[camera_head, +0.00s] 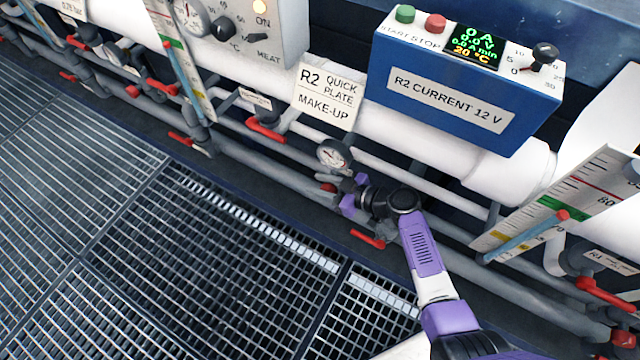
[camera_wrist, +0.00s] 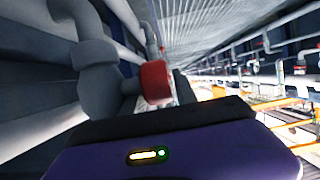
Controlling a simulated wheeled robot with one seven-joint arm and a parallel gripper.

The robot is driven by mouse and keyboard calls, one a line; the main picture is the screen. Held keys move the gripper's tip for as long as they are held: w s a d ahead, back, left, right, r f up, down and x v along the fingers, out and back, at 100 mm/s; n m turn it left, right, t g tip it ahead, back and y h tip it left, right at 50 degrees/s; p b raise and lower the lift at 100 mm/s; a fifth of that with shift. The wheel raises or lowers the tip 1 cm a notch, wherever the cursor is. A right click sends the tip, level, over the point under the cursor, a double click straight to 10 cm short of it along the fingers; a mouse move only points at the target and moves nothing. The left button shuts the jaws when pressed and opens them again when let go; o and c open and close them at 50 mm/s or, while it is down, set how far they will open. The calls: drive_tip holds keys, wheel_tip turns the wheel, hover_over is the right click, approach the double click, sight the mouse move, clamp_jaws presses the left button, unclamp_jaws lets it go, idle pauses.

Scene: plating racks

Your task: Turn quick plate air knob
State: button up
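A small red knob (camera_head: 328,187) sits on the grey pipework just below a round pressure gauge (camera_head: 334,155), under the "R2 quick plate make-up" sign (camera_head: 327,97). The red knob also shows in the wrist view (camera_wrist: 155,82), on the end of a grey valve body (camera_wrist: 100,80). My gripper (camera_head: 350,193) is just right of the knob in the head view, its two purple fingers spread apart. It looks open and empty. The knob appears beyond the fingertips, not between them; contact cannot be told. No writing on the knob is readable.
A red valve handle (camera_head: 367,239) lies just below my gripper, and another (camera_head: 265,130) is up-left. The blue "R2 current 12 V" box (camera_head: 465,85) is above right. A thermometer board (camera_head: 560,205) stands at right. Grated floor (camera_head: 200,250) lies clear at lower left.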

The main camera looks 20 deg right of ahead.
clamp_jaws()
drive_tip(key=shift+f+b, duration=0.25)
drive_tip(key=shift+b, duration=0.6)
drive_tip(key=shift+f+t+b, duration=0.1)
drive_tip(key=shift+t+b, duration=0.2)
drive_tip(key=shift+b, duration=0.95)
drive_tip(key=t+y+b, duration=0.1)
drive_tip(key=b, duration=0.4)
drive_tip(key=t+y+b, duration=0.1)
drive_tip(key=b, duration=0.4)
drive_tip(key=t+y+b, duration=0.1)
drive_tip(key=b, duration=0.4)
drive_tip(key=shift+s+d+r+b, duration=0.2)
drive_tip(key=shift+s+r+b, duration=0.1)
drive_tip(key=shift+r+b, duration=0.1)
drive_tip(key=shift+r+t+b, duration=0.25)
drive_tip(key=shift+t+b, duration=0.25)
drive_tip(key=shift+b, duration=0.75)
drive_tip(key=shift+s+r+y+b, duration=0.1)
drive_tip(key=shift+r+y+b, duration=0.2)
drive_tip(key=shift+b, duration=0.25)
